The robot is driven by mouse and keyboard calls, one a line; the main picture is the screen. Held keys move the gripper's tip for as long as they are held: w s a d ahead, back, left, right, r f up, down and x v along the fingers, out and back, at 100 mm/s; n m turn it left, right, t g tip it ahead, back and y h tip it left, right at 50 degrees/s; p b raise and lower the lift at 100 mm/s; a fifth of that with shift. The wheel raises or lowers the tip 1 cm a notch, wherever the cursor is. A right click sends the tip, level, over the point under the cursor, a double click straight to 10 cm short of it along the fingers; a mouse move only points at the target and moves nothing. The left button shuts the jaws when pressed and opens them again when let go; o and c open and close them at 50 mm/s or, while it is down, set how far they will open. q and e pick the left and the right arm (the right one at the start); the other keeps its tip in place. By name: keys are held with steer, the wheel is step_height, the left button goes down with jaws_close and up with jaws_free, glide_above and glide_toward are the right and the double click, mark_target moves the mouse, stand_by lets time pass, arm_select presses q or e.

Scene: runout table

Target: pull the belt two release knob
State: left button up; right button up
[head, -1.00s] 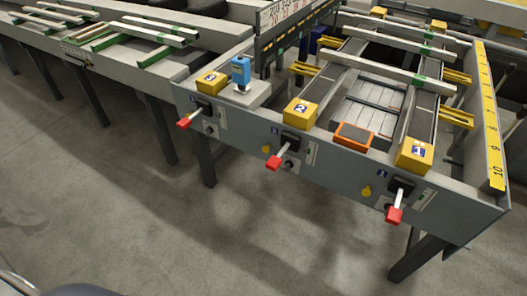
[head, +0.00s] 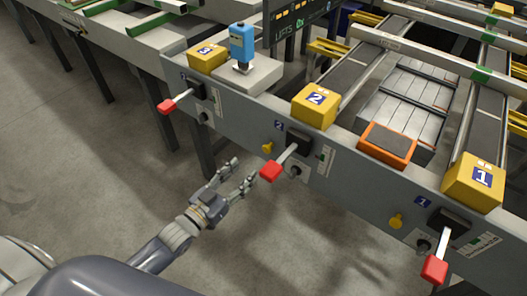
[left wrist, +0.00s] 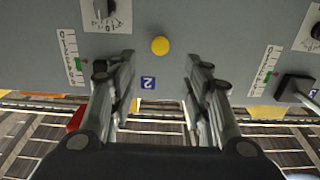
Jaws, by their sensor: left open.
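The belt two release knob (head: 267,148) is a small round yellow knob on the grey front panel, just below and left of the blue "2" plate (head: 279,125). In the left wrist view the yellow knob (left wrist: 160,46) shows centred between and beyond the fingertips, with the "2" plate (left wrist: 148,83) below it. My left gripper (head: 243,170) is open and empty, apart from the panel and a little below and left of the knob, fingers pointing towards it. My right gripper is not in view.
A red-tipped lever (head: 271,170) sticks out close to the right of the knob. Other red levers stand at station three (head: 166,106) and station one (head: 435,268). Another yellow knob (head: 396,221) is by plate one. The floor before the panel is clear.

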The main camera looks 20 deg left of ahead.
mark_target(265, 150)
arm_select(q)
steer(key=b+x, duration=0.1)
steer(key=x, duration=0.7)
steer(key=shift+w+f, duration=0.1)
steer(key=shift+w, duration=0.05)
steer(key=shift+x, duration=0.8)
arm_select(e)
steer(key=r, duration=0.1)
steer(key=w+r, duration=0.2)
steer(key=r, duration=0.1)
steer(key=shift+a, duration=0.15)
